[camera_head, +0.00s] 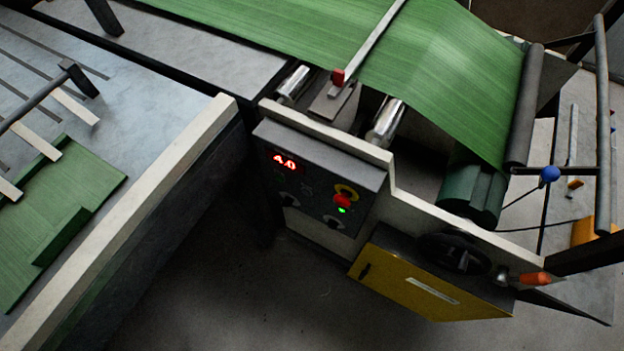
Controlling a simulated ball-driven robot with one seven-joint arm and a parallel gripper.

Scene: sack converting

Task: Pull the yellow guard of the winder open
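The yellow guard (400,285) is at the lower right, low on the near side of the winder (430,212). It is a yellow panel with a small dark slot near its left end and a pale label strip near its middle. Its upper edge lies along the dark top of a box under the white side frame. No gap shows between panel and box, but I cannot tell for sure whether it is fully shut. A black handwheel (455,252) stands above its right part. My gripper is not in view.
A control box (320,180) with a red display and a red button is left of the guard. An orange-tipped lever (534,278) sticks out at the right. Green web (430,75) runs over the rollers. A table (150,190) fills the left. Floor (270,300) before the guard is clear.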

